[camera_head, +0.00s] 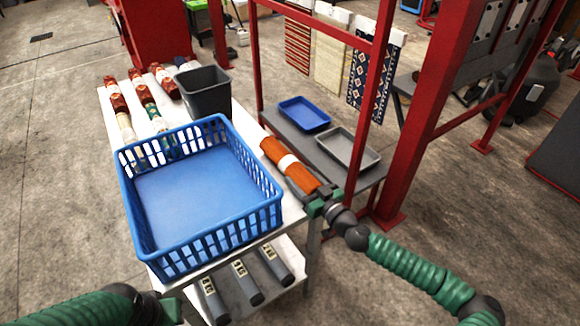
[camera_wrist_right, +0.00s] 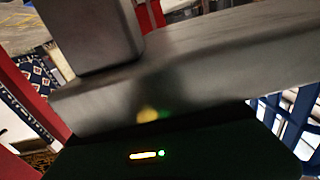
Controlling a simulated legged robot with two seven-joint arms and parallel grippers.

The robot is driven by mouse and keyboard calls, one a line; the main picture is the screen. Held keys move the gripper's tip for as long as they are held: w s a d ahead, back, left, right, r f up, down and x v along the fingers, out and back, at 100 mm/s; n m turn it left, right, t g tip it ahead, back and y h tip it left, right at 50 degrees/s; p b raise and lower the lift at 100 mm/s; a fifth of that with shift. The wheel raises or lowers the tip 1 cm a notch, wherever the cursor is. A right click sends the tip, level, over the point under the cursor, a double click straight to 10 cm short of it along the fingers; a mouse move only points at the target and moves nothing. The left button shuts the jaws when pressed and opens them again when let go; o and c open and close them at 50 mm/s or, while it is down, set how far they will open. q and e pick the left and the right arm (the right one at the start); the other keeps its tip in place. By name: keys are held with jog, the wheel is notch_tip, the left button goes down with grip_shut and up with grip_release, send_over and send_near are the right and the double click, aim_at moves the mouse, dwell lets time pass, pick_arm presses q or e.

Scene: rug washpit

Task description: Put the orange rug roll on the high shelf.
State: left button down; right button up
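The orange rug roll (camera_head: 302,178) with a white band around its middle lies along the right edge of the white table in the head view. My right gripper (camera_head: 320,203) is at the roll's near end and overlaps it. The contact and the gap between its fingers are hidden. The right wrist view shows dark gripper parts (camera_wrist_right: 150,80) close up and blurred; no orange shows there. A grey shelf (camera_head: 358,184) in a red frame stands just right of the roll. My left gripper (camera_head: 172,308) is partly seen at the bottom left, its fingers unclear.
A blue basket (camera_head: 200,248) fills the table's near part, with a dark bin (camera_head: 205,92) behind it. Several other rolls (camera_head: 118,100) lie at the far left. A blue tray (camera_head: 304,114) and a grey tray (camera_head: 348,148) occupy the shelf. A red post (camera_head: 425,110) stands right.

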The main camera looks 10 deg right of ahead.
grip_shut()
